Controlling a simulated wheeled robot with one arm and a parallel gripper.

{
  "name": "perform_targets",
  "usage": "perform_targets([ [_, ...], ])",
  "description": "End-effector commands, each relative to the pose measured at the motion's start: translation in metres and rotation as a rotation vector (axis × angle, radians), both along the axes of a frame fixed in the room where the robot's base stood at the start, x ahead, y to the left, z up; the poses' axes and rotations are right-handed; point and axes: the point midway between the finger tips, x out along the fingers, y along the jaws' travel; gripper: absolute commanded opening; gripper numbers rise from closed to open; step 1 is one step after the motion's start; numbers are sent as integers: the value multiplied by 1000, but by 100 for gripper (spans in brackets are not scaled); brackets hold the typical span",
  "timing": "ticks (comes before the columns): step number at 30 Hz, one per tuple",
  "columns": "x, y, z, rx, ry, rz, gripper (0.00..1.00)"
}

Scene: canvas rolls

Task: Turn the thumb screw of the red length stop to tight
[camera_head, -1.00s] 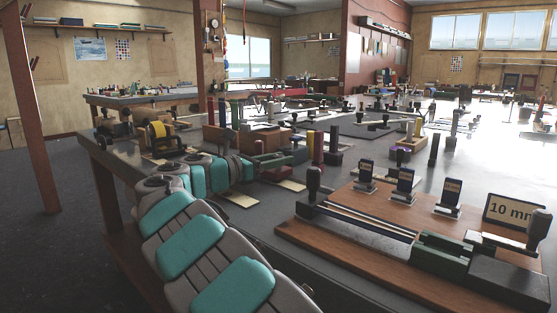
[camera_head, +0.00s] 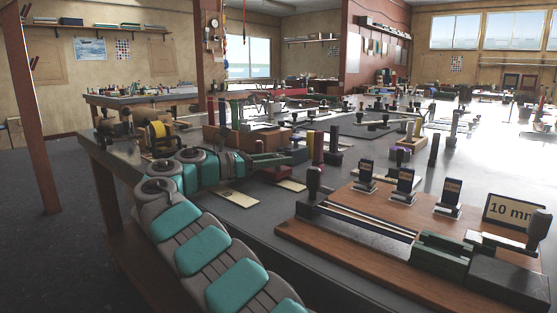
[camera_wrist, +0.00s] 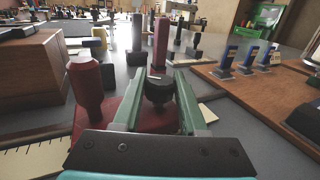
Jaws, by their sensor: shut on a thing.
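My gripper (camera_wrist: 160,82) has its two green fingers on either side of a dark round thumb screw (camera_wrist: 158,92), shut on it. A short pale mark shows on top of the screw, lying roughly across the picture. The red length stop (camera_wrist: 82,122) lies under the fingers, with its upright red handle (camera_wrist: 88,88) left of the left finger in the wrist view. The fingers and palm hide part of its body. In the head view my gripper (camera_head: 284,159) is low over the bench, left of the picture's middle; the screw cannot be made out there.
A wooden box (camera_wrist: 30,68) stands close on the left in the wrist view. Another dark red post (camera_wrist: 160,42) and dark posts stand beyond the fingers. A wooden board (camera_head: 345,235) with a green-and-black fixture, small blue-topped stands and a "10 mm" sign (camera_head: 514,211) lies at right.

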Motion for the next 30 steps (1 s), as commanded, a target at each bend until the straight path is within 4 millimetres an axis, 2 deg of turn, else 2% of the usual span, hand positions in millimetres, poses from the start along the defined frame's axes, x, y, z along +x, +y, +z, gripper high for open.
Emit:
perform_targets([
  [12,0,-1,2,0,-3,-5,0],
  [13,0,-1,2,0,-3,-5,43],
  [21,0,-1,1,1,-2,-4,72],
  [30,-1,3,0,1,-2,-3,72],
])
